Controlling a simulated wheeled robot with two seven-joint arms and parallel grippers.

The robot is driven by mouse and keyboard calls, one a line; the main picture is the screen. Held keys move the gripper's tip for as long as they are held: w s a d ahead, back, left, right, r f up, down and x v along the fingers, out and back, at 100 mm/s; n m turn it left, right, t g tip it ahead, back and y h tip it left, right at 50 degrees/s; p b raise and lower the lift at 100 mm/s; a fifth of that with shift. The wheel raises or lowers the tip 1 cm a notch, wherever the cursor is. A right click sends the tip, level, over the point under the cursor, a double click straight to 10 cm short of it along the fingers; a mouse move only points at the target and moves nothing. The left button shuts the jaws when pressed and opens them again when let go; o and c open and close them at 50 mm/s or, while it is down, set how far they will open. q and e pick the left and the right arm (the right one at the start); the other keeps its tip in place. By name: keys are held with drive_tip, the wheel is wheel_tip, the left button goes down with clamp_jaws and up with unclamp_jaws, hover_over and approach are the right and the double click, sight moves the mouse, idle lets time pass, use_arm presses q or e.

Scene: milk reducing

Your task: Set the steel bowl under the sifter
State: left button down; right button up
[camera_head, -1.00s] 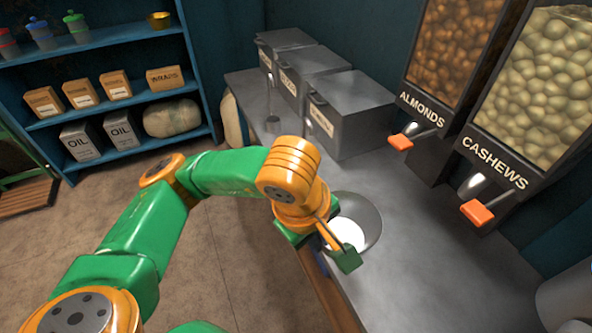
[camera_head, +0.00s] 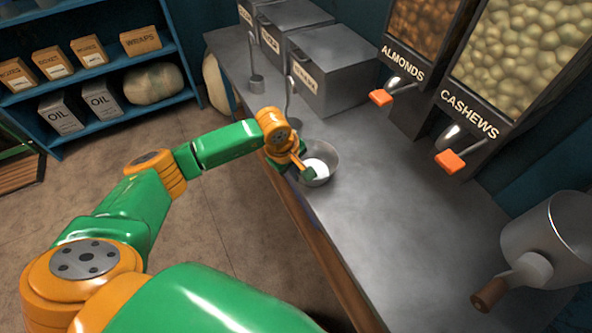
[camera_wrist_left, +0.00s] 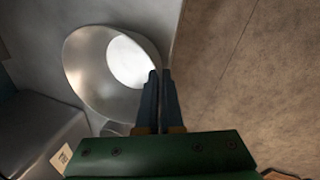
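The steel bowl (camera_head: 325,157) is at the counter's front edge, its inside bright white at the bottom; I cannot tell whether that is contents or shine. I cannot tell whether it touches the counter. My left gripper (camera_head: 303,171) is at its near rim. In the left wrist view, the bowl (camera_wrist_left: 88,72) lies left of the fingers, and the gripper (camera_wrist_left: 158,82) is nearly closed with the rim at its fingertips. A grey metal cylinder with a brown-tipped handle (camera_head: 548,240), possibly the sifter, is at the right. My right gripper is not in view.
Almond and cashew dispensers (camera_head: 525,60) with orange levers line the wall. The counter between bowl and cylinder is clear.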

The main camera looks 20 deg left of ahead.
use_arm(q)
drive_tip(key=c, duration=1.5)
unclamp_jaws()
drive_tip(key=shift+f, duration=0.15)
drive_tip(key=o, duration=0.4)
